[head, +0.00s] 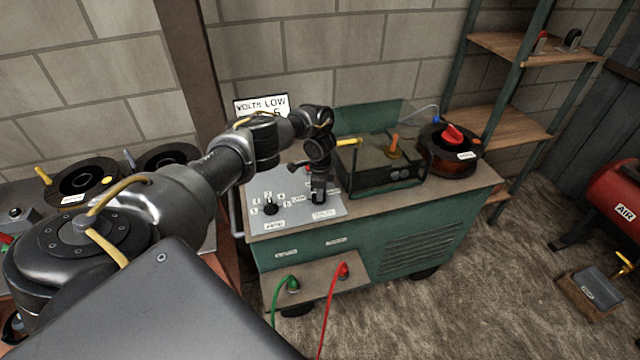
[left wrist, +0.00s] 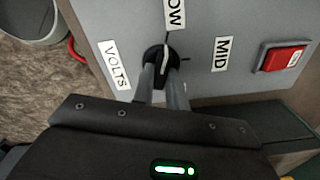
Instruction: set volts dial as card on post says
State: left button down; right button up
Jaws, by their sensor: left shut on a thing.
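The card (head: 262,104) behind the green machine reads "VOLTS LOW". Its lower line is mostly hidden by my left arm. The volts dial (left wrist: 158,56) is a black knob with a pale pointer on the grey panel. Its pointer leans towards the LOW label (left wrist: 175,13), roughly in line with the LOW mark. The MID label (left wrist: 221,54) is to its right and the VOLTS label (left wrist: 114,65) to its left. My left gripper (left wrist: 164,78) is shut on the dial; in the head view it (head: 318,198) reaches down to the panel. My right gripper is not in view.
The AMPS dial (head: 270,208) is left of my gripper on the same panel. A red switch (left wrist: 283,58) is beside MID. A glass-sided box (head: 380,165) and a reel with a red knob (head: 450,150) stand on the machine top. Green and red cables hang in front.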

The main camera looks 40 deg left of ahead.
pick_arm(q)
jog(key=shift+a, duration=0.1)
dwell(0.5)
jog(key=c, duration=1.4)
grip_release()
jog(key=shift+r, duration=0.1)
notch_tip(320, 180, up, 5)
jog(key=shift+r, duration=0.15)
notch_tip(320, 180, up, 5)
jog(key=p, duration=0.2)
jog(key=shift+r+p, duration=0.15)
jog(key=shift+p, duration=0.2)
